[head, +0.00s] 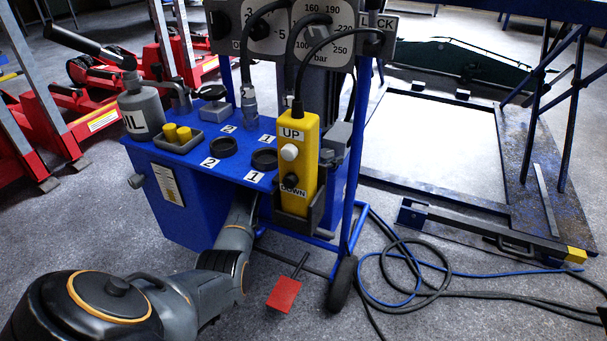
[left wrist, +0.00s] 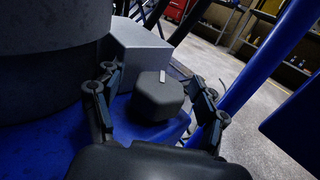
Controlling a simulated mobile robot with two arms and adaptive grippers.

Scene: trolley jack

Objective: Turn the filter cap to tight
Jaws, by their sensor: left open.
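In the left wrist view a dark faceted cap (left wrist: 158,98), with a short white mark on its top, sits low on a blue surface in front of a grey box (left wrist: 140,52). I take it for the filter cap. My left gripper (left wrist: 154,78) is open, with one finger to each side of the cap; the frame does not show contact. In the head view my left arm reaches up to the front of the blue trolley (head: 200,150); the fingers are hidden there. I cannot tell where the cap shows in that view. My right gripper is not in view.
A yellow UP/DOWN pendant (head: 296,155) hangs at the trolley's front right. An oil can (head: 141,112) and a tray of yellow plugs (head: 184,133) stand at its left. Hoses (head: 415,275) lie on the floor.

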